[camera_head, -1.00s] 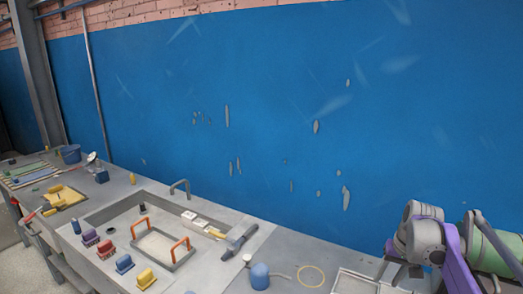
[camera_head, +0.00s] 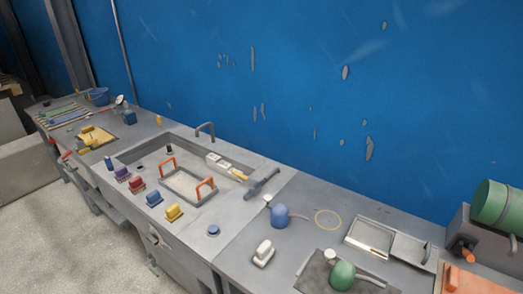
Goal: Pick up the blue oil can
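The blue oil can (camera_head: 279,215) stands upright on the grey workbench, right of the recessed panel mould and below the blue wall. It has a rounded body and a thin spout pointing right. A similar green can (camera_head: 342,275) stands nearer, on a dark mat, with its own spout to the right. Neither of my grippers shows in the head view, so nothing is seen touching the blue can.
A frame with orange handles (camera_head: 187,185) sits in the recess. A white-topped block (camera_head: 264,253) stands in front. Metal trays (camera_head: 369,237) lie farther right.

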